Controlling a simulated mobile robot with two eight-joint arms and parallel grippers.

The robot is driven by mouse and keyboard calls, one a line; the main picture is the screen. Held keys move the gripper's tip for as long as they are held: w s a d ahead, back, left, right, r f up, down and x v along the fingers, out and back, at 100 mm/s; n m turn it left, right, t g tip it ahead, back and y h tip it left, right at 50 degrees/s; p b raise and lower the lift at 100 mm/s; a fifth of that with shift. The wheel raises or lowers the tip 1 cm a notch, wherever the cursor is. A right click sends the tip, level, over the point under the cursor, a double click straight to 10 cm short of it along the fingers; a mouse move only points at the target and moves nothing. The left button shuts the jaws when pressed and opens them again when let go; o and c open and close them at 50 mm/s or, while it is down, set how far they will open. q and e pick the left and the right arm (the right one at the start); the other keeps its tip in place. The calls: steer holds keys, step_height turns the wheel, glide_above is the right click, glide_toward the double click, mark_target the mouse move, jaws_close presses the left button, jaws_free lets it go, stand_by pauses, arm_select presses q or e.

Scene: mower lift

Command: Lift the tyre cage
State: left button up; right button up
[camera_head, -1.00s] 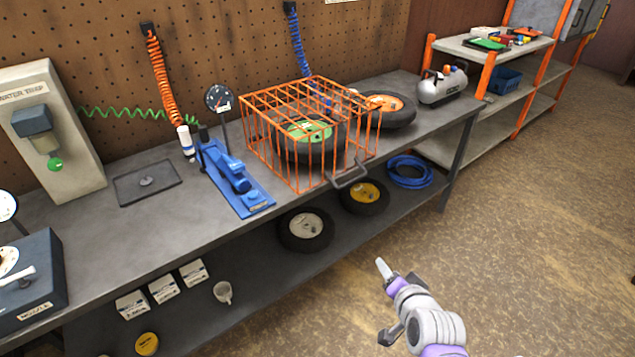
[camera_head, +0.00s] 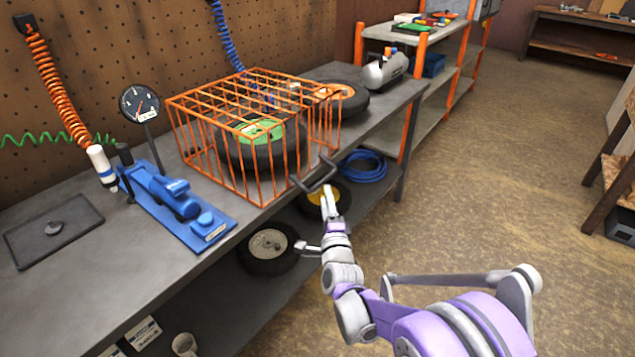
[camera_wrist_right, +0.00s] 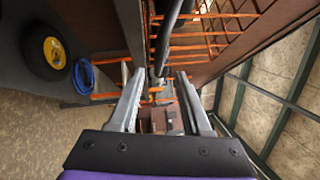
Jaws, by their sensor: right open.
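The orange wire tyre cage (camera_head: 248,92) stands on the grey workbench, with a black tyre with a green hub (camera_head: 262,150) inside. A dark grey handle (camera_head: 314,176) sticks out from the cage's near side. My right gripper (camera_head: 318,222) is open and empty just in front of and below the handle. In the right wrist view the gripper (camera_wrist_right: 158,95) has its two fingers apart, with a dark bar (camera_wrist_right: 166,40), seemingly the handle, beyond and between the tips. The cage's orange wires (camera_wrist_right: 215,32) show behind. Contact cannot be told. My left gripper is out of view.
A blue tool with a gauge (camera_head: 170,200) stands left of the cage. An orange-hubbed tyre (camera_head: 345,97) and a small compressor (camera_head: 386,70) stand beyond it. Tyres and a blue hose (camera_head: 362,168) lie on the lower shelf.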

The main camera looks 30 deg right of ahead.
mark_target(322, 179)
steer(key=x, duration=0.7)
steer(key=shift+w+b, duration=0.15)
steer(key=shift+b, duration=0.15)
jaws_close()
stand_by(1.0)
